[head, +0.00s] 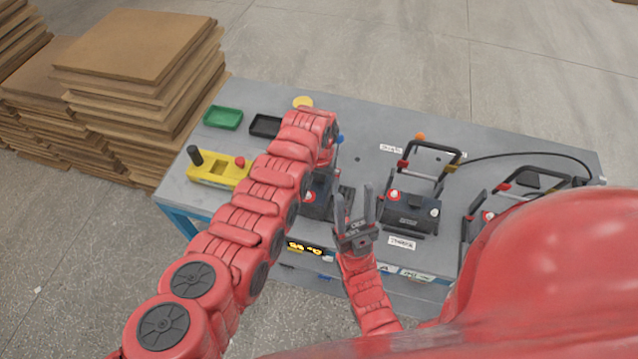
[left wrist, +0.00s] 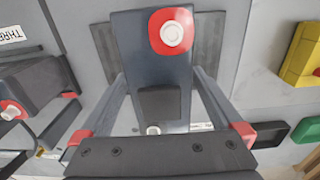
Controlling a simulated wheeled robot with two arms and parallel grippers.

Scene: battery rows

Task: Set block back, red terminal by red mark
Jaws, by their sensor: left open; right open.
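A dark battery block (head: 317,197) with a red terminal stands at the table's front, left of the middle station, partly hidden by my left arm. In the left wrist view the block (left wrist: 150,60) shows its red-ringed terminal at the top and a pale terminal at the bottom edge. My left gripper (left wrist: 160,85) is open, with one finger on each side of the block; contact cannot be told. It is hidden behind my arm in the head view. My right gripper (head: 355,203) is open and empty, just right of the block. I cannot make out a red mark beside this block.
A similar station (head: 525,185) stands right. A yellow fixture (head: 218,172), green tray (head: 223,117) and black tray (head: 265,126) lie left. Stacked boards (head: 135,50) stand beyond the table (head: 370,110).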

